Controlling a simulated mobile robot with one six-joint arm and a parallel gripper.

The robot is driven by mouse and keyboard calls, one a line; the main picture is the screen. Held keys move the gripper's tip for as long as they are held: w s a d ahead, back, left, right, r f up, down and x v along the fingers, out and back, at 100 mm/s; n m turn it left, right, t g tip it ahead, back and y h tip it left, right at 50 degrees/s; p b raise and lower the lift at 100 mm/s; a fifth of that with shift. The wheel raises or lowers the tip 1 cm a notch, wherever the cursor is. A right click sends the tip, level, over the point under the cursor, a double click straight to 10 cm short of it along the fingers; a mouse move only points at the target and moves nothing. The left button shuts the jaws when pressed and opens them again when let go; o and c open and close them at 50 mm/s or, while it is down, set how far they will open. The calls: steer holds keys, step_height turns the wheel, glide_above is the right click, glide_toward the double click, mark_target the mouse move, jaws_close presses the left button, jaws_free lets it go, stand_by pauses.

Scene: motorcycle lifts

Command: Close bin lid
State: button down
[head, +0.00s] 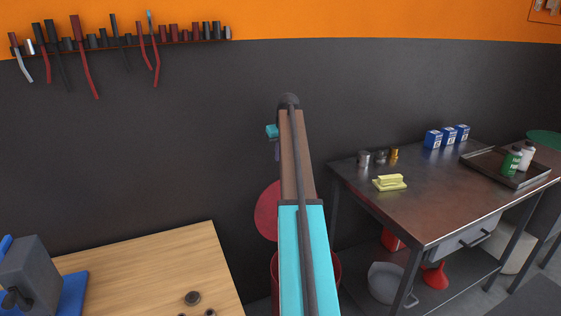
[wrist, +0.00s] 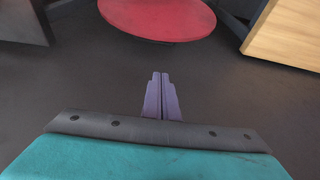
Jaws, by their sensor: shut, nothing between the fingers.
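The red bin (head: 335,270) stands on the floor between the wooden bench and the metal table, largely hidden behind my arm. Its round red lid (head: 267,212) is raised, tilted up at the back near the dark wall. In the wrist view a red disc, which looks like the lid (wrist: 158,18), fills the top middle, beyond the fingertips and apart from them. My gripper (wrist: 160,76) has its two purple fingers together, with nothing between them. In the head view only a small part of my gripper (head: 277,150) shows left of the arm, above the lid.
A wooden bench (head: 150,262) with a grey and blue vise (head: 35,275) is at left. A metal table (head: 430,200) at right holds a yellow item (head: 389,183), blue boxes and a tray (head: 505,165) with bottles. A tool rack (head: 120,42) hangs on the wall.

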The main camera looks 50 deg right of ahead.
steer(key=p+x, duration=0.1)
steer(key=x, duration=0.7)
steer(key=shift+w+d+f, duration=0.1)
steer(key=shift+f, duration=0.5)
steer(key=s, duration=0.1)
steer(key=s+a+p, duration=0.1)
steer(key=s, duration=0.1)
steer(key=shift+s+a, duration=0.2)
steer(key=shift+s, duration=0.15)
steer(key=shift+s, duration=0.1)
